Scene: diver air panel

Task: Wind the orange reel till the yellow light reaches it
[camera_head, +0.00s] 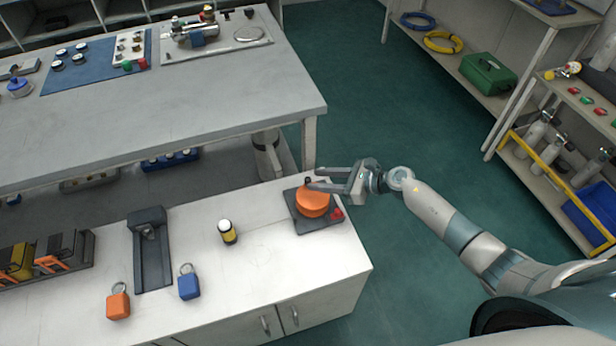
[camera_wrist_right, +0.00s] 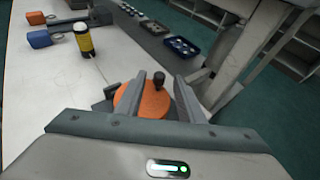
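The orange reel (camera_head: 312,203) lies flat on a dark base plate (camera_head: 297,222) near the right end of the white counter. A black knob (camera_wrist_right: 158,79) stands up from the reel's edge. My right gripper (camera_head: 313,179) is at the reel's far side with its fingers apart. In the wrist view the open fingers (camera_wrist_right: 163,95) stand on either side of the knob, with gaps visible. A small black cylinder with a yellow band and pale top (camera_head: 227,232) stands upright left of the reel, apart from it; I cannot tell if it is lit. My left gripper is not in view.
A red knob (camera_head: 338,213) sits on the base plate's corner. A blue tagged block (camera_head: 188,286), an orange one (camera_head: 118,305) and a dark stand (camera_head: 150,255) are left on the counter. A grey table (camera_head: 200,115) rises behind.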

